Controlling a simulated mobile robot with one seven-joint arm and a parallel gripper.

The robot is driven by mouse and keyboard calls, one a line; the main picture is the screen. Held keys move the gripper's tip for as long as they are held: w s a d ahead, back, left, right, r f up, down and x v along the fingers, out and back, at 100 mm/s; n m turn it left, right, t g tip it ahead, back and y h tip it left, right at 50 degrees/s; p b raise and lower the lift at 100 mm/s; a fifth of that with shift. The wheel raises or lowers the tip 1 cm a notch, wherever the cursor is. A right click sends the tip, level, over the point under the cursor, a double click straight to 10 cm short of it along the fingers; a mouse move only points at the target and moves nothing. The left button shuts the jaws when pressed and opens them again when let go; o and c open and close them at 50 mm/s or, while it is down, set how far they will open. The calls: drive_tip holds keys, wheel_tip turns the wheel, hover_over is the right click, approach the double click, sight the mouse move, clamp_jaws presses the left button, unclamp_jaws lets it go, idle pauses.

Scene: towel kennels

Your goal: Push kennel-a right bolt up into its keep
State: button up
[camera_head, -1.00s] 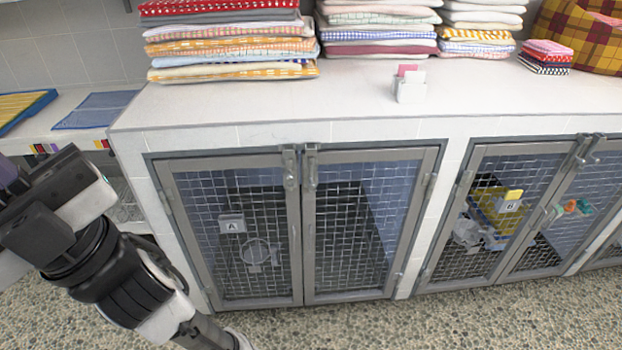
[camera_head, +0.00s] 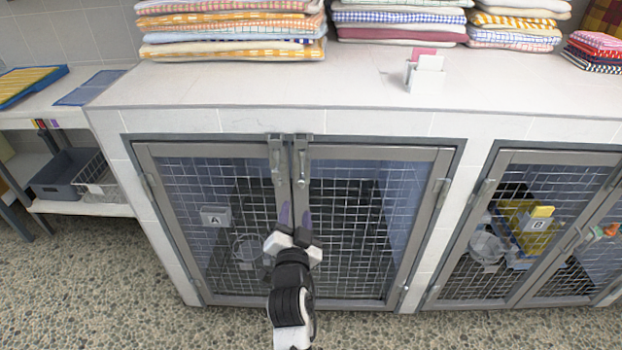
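Kennel-a (camera_head: 215,216), marked with an A plate, has two closed mesh doors in grey frames. Its right bolt (camera_head: 301,168) is a slim upright metal bolt at the top of the right door's inner edge. Its keep (camera_head: 302,140) is on the top frame just above. I cannot tell how far up the bolt sits. The left bolt (camera_head: 277,162) stands close beside it. My gripper (camera_head: 295,215) points up in front of the door seam, below both bolts and apart from them.
The white counter (camera_head: 250,95) juts above the doors and carries towel stacks (camera_head: 232,30) and a card holder (camera_head: 426,75). Kennel B (camera_head: 535,222) is to the right. A side shelf with a grey bin (camera_head: 65,172) is at the left. The pebbled floor in front is clear.

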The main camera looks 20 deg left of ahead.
sight(301, 184)
drive_tip(key=p+x, duration=0.1)
drive_tip(key=x, duration=0.3)
drive_tip(key=p+x, duration=0.1)
drive_tip(key=x, duration=0.4)
drive_tip(key=f+p+x, duration=0.1)
drive_tip(key=x, duration=0.3)
drive_tip(key=shift+w+d, duration=0.25)
drive_tip(key=shift+w, duration=0.25)
clamp_jaws()
